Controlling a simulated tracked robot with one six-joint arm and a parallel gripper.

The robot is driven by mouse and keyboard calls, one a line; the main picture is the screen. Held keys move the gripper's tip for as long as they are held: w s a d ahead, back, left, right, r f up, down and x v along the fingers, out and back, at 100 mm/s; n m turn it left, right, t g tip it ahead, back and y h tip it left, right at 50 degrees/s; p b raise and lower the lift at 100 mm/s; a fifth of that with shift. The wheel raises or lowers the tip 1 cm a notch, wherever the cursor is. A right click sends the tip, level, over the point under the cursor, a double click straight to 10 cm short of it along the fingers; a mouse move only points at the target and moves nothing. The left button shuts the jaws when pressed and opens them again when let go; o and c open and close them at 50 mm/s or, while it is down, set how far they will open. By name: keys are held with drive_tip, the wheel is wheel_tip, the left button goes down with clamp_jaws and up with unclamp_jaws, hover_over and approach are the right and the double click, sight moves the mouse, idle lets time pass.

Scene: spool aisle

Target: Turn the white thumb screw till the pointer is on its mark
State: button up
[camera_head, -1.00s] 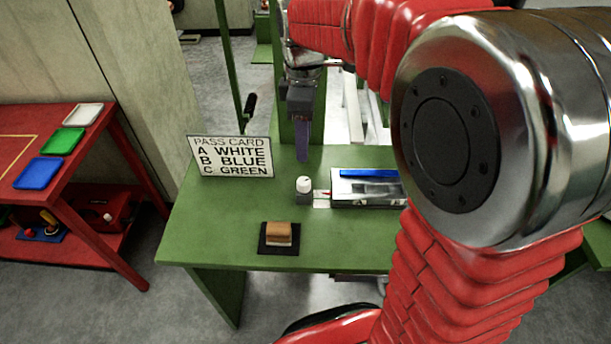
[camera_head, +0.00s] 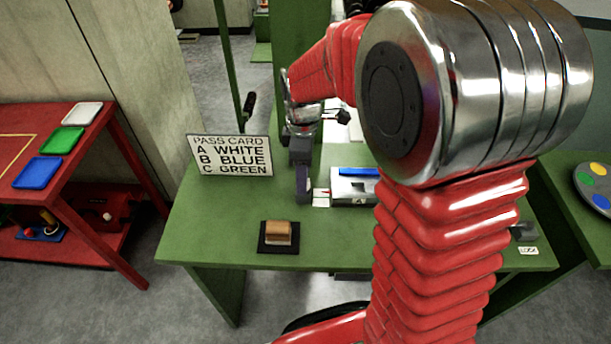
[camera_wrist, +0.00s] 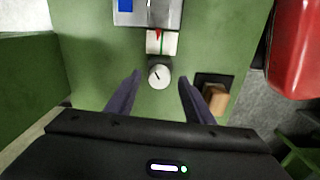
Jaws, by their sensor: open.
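The white thumb screw (camera_wrist: 159,76) shows in the wrist view with a dark line on its top. It sits beside a small plate with a red pointer (camera_wrist: 159,36), in front of a metal device (camera_wrist: 150,12) with a blue top part. My gripper (camera_wrist: 159,88) is open, with one purple finger on each side of the screw and clear gaps between. In the head view my gripper (camera_head: 303,185) hides the screw, and the device (camera_head: 352,188) stands to its right. I cannot tell whether the pointer is on its mark.
A pass card sign (camera_head: 230,155) stands at the table's back left. A wooden block on a black pad (camera_head: 279,233) lies at the front of the green table (camera_head: 205,225). A red table with white, green and blue trays (camera_head: 62,140) is at the left.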

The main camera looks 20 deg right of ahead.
drive_tip(key=shift+f, duration=0.7)
drive_tip(key=shift+c, duration=0.3)
drive_tip(key=c, duration=0.9)
drive_tip(key=shift+d, duration=0.35)
drive_tip(key=shift+c, duration=0.4)
drive_tip(key=shift+a, duration=0.35)
